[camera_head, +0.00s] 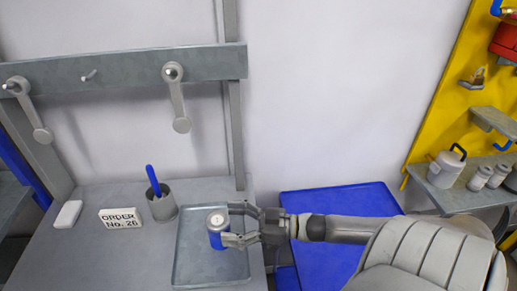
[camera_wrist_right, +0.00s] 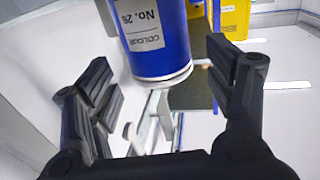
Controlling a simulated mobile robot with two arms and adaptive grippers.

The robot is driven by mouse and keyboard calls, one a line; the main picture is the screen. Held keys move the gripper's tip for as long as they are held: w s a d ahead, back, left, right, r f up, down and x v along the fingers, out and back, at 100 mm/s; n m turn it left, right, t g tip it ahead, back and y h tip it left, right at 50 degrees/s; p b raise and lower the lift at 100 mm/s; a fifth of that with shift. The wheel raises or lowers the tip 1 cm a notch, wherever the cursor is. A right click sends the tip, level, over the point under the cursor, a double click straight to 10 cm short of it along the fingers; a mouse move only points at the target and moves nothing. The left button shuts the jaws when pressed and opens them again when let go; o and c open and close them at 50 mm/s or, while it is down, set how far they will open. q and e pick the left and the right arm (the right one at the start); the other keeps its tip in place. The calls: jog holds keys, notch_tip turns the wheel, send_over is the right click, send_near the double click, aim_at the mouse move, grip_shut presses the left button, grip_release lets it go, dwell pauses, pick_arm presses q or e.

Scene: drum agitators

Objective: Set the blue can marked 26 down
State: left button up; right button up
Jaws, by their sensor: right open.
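The blue can (camera_head: 218,240), with a grey lid, is over the grey tray (camera_head: 183,272) on the bench and looks upright on it. My right gripper (camera_head: 236,224) reaches in from the right at the can. It is open, with one finger on either side and a gap to the can in the wrist view (camera_wrist_right: 160,80). The can's underside contact is not clearly visible. My left gripper is not in view.
A grey cup (camera_head: 163,207) with a blue-handled tool stands behind the tray, beside a card (camera_head: 121,218) reading "ORDER No. 26". A white block (camera_head: 68,214) lies left. A rail (camera_head: 120,70) with cranks hangs above. A blue surface (camera_head: 345,199) lies right.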

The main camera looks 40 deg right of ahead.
jog(key=v, duration=0.8)
jog(key=shift+s+d+b, duration=0.15)
jog(key=shift+d+b, duration=0.05)
jog(key=shift+b, duration=0.1)
dwell(1.4)
